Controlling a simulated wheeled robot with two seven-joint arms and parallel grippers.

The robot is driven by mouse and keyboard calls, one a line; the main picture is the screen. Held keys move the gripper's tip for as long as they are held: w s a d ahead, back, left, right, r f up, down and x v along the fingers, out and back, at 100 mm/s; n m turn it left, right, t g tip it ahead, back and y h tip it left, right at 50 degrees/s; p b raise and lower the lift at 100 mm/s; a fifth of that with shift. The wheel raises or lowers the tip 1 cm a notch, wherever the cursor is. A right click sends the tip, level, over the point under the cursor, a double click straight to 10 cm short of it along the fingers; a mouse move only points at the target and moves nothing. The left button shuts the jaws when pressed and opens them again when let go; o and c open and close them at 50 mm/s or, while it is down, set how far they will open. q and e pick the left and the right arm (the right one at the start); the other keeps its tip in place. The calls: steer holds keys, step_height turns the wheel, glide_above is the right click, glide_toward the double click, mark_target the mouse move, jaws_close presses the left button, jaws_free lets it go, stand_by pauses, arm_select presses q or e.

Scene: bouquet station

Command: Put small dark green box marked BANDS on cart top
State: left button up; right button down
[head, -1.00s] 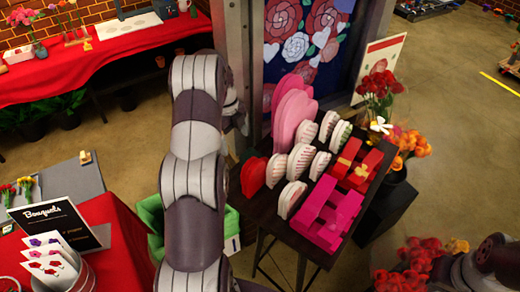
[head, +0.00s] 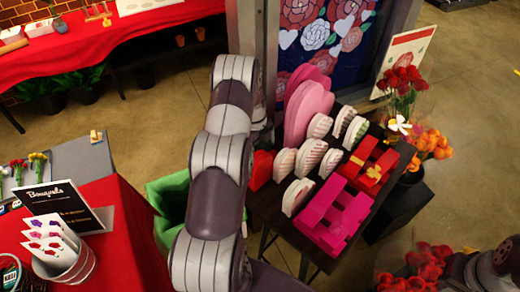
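I cannot make out a small dark green box marked BANDS. A small dark round-edged item with a teal part is cut off at the lower left edge, too partial to name. No surface can be surely told as the cart top. One of my arms rises through the middle and hides part of the scene; its gripper is not clear. My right arm shows at the lower right corner beside red flowers (head: 425,262), and its fingers cannot be made out. My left gripper is not seen.
A dark table (head: 262,207) holds heart boxes, several white rounded pieces and a pink box (head: 332,215). A green bin (head: 170,195) stands left of it. A red-covered table (head: 128,235) carries a Bouquets sign (head: 62,208) and a card bucket (head: 70,270). Floor shows at right.

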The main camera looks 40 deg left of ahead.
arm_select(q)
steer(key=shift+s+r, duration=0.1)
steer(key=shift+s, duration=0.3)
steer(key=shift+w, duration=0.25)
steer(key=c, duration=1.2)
